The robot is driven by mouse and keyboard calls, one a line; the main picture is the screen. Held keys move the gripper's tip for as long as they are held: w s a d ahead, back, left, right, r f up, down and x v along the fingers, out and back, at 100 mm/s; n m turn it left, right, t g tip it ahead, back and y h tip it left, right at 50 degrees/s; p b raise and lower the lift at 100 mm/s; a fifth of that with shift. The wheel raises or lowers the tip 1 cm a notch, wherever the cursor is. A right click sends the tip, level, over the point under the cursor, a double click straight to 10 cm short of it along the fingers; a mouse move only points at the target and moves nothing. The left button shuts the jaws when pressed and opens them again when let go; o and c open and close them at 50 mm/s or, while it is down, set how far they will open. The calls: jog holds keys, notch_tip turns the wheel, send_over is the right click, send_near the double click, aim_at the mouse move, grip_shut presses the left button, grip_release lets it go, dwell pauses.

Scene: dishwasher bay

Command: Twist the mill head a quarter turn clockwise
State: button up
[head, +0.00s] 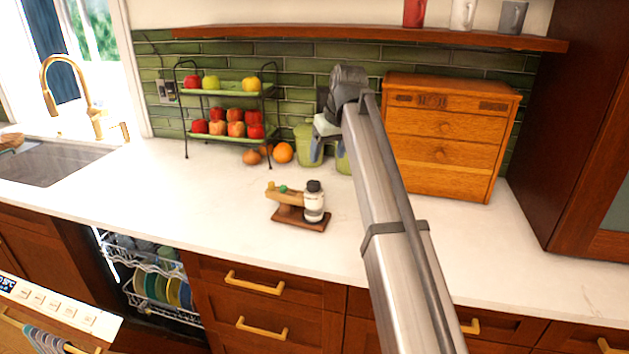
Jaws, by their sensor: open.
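The mill (314,205) stands upright on a small brown wooden tray (289,222) in the middle of the counter. It has a clear, pale body and a black head (314,186). My gripper (325,142) is at the end of my arm, behind and above the mill in the picture, near the green containers. It is apart from the mill and nothing shows in its jaws. Its fingers are small and partly lost against the green behind them.
A wooden piece (286,196) with a green item shares the tray, left of the mill. Behind stand a two-tier fruit rack (229,92), loose oranges (283,152), green containers (304,132) and a wooden drawer chest (446,137). The counter (190,190) left of the tray is clear.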

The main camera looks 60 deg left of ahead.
aim_at(314, 182)
jog(key=x, duration=0.4)
jog(key=a+x, duration=0.1)
jog(key=x, duration=0.8)
jog(key=shift+s+a+r, duration=0.2)
jog(key=shift+s+a, duration=0.05)
jog(key=shift+a, duration=0.1)
jog(key=c, duration=1)
